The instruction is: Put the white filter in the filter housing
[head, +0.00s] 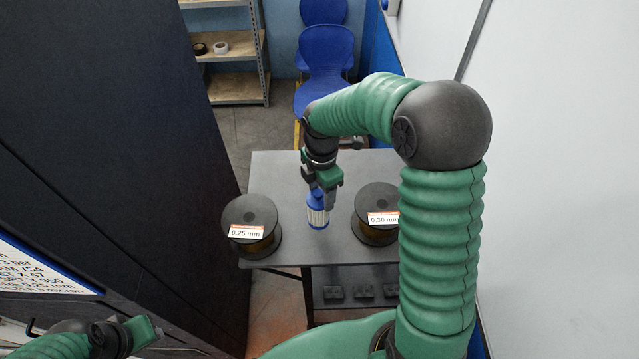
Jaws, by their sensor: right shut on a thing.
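The white filter (318,217) has a ribbed white body and blue ends. It is upright over the front part of the grey table, between two dark spools. My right gripper (324,194) points down and is shut on its top. I cannot tell whether its lower end touches the table. My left gripper (143,333) is at the bottom left, far from the filter, and its jaws do not show clearly. I cannot make out the filter housing in this view.
The spool labelled 0.25 mm (250,215) stands left of the filter, the spool labelled 0.30 mm (375,200) close on its right. A tall dark cabinet (110,130) fills the left. The back left of the table (275,172) is bare. Blue chairs (325,75) stand behind.

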